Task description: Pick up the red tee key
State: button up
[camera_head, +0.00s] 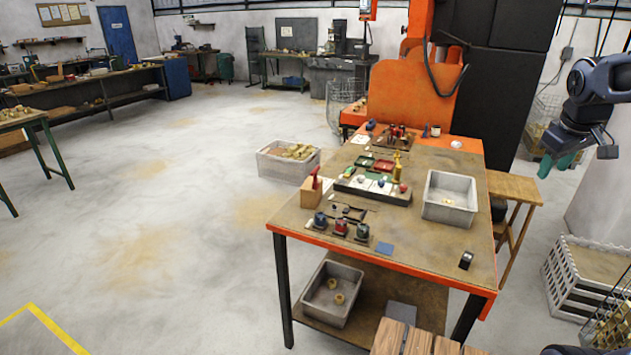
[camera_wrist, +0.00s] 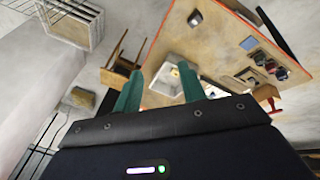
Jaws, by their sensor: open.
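A red tool (camera_head: 315,177), which looks like the red tee key, stands upright in a small wooden block (camera_head: 311,194) at the left edge of the orange-framed workbench. My gripper (camera_head: 558,165) is at the far right of the head view, raised and well apart from the tool. Its two green fingers (camera_wrist: 158,90) are open with nothing between them.
The workbench (camera_head: 440,252) carries a grey bin (camera_head: 450,196), a dark rack (camera_head: 373,190) with small parts, and several dark and red pieces along its left front. An orange machine (camera_head: 410,90) stands behind. A wooden stool (camera_head: 515,188) and white crate (camera_head: 590,275) are at right. Open floor lies left.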

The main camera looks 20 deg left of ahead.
jog(key=w+a+n, duration=0.9)
jog(key=w+a, duration=0.3)
jog(key=a, duration=0.3)
jog(key=n+t, duration=0.2)
jog(key=n, duration=1.7)
send_near(315, 169)
jog(key=shift+y, duration=0.3)
jog(key=x, duration=1.1)
jog(key=shift+d+f, duration=0.1)
jog(key=shift+d, duration=0.1)
grip_shut()
